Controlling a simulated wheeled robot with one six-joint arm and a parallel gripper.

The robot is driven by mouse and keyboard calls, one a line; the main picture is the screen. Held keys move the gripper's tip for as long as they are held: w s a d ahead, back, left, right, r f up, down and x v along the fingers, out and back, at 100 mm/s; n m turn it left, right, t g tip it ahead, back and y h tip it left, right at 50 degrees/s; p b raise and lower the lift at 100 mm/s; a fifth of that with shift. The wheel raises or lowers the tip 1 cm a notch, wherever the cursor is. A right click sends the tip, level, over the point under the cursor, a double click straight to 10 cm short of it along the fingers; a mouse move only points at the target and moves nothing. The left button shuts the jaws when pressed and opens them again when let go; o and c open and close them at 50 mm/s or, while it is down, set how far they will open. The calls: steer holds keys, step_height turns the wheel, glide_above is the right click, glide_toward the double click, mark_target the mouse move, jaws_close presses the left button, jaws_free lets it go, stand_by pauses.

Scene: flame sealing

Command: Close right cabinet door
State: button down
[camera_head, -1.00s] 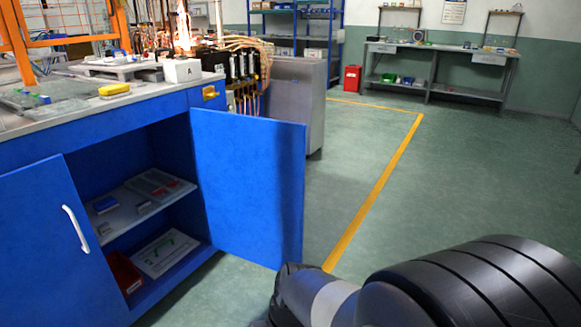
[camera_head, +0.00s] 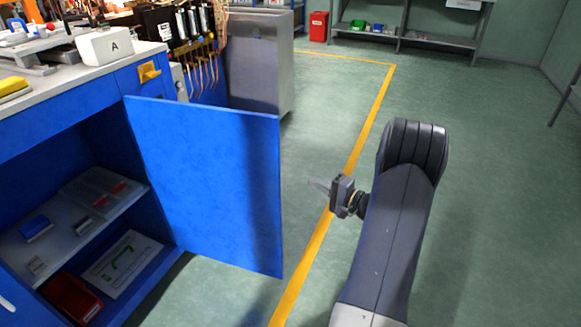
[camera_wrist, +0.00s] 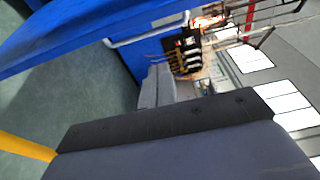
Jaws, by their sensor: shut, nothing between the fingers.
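The blue right cabinet door (camera_head: 210,185) stands wide open, swung out to the right from the blue cabinet (camera_head: 150,228). Its inside face shows in the head view. My gripper (camera_head: 320,187) is to the right of the door's free edge, apart from it, with its fingers pointing left towards the door. The gripper is shut and empty. In the wrist view a blue panel (camera_wrist: 75,30) crosses the upper left, and the dark gripper body (camera_wrist: 170,130) fills the lower part.
Inside the cabinet, a shelf (camera_head: 105,215) holds small items, and a red bin (camera_head: 72,298) sits below. A grey metal cabinet (camera_head: 260,62) stands behind the door. A yellow floor line (camera_head: 368,130) runs past my arm. The green floor to the right is clear.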

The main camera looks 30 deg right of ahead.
steer(key=w+a+b, duration=0.1)
steer(key=w+a, duration=0.5)
steer(key=shift+w+a+b, duration=0.15)
steer(key=shift+a+b, duration=0.1)
steer(key=shift+b, duration=0.15)
steer(key=shift+a, duration=0.1)
stand_by(0.4)
